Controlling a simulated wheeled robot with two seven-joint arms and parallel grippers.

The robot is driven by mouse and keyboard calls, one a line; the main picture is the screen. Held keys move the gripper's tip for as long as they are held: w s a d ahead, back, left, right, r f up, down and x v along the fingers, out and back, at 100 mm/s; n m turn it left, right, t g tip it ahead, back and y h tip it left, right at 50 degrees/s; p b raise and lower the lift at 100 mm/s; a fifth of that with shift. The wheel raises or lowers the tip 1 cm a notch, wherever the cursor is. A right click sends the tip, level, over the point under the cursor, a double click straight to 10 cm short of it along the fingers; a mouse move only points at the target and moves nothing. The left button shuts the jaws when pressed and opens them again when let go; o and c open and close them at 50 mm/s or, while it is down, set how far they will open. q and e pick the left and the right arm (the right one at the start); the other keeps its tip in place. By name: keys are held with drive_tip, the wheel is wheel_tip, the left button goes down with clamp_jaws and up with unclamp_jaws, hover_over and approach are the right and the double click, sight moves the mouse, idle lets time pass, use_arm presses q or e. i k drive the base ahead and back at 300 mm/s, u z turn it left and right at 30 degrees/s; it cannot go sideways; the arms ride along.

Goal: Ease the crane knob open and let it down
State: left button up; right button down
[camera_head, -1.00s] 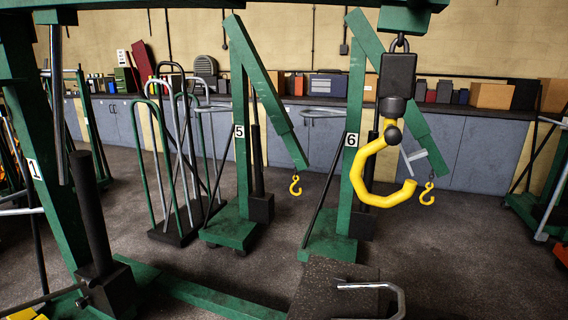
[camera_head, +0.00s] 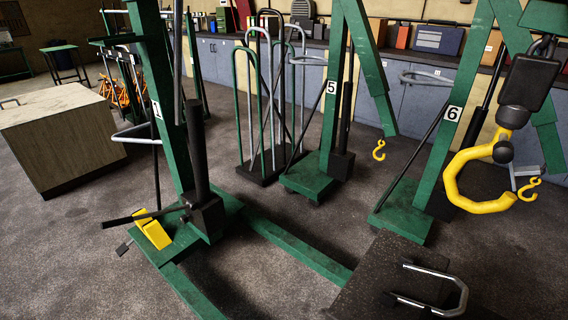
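The near green crane (camera_head: 172,90), marked 1, stands left of centre. A black ram (camera_head: 197,155) rises from a dark block (camera_head: 207,215) at its foot. A black bar (camera_head: 140,217) sticks out left from near this block, above a yellow wedge-shaped part (camera_head: 153,232). The release knob is too small to make out for certain. The crane's big yellow hook (camera_head: 465,180) hangs at the right from a black swivel block (camera_head: 527,85). It hangs near a dark speckled block (camera_head: 395,265) with a metal handle (camera_head: 435,290), and appears apart from it. Neither of my grippers is in view.
Cranes marked 5 (camera_head: 325,140) and 6 (camera_head: 445,140) stand behind, beside a rack of hoop handles (camera_head: 265,110). A wood-topped cabinet (camera_head: 60,140) stands at the left. Crane 1's green leg (camera_head: 295,248) runs along the floor. Bare floor lies left and front.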

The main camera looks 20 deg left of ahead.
sight(183, 218)
drive_tip(key=u, duration=1.2)
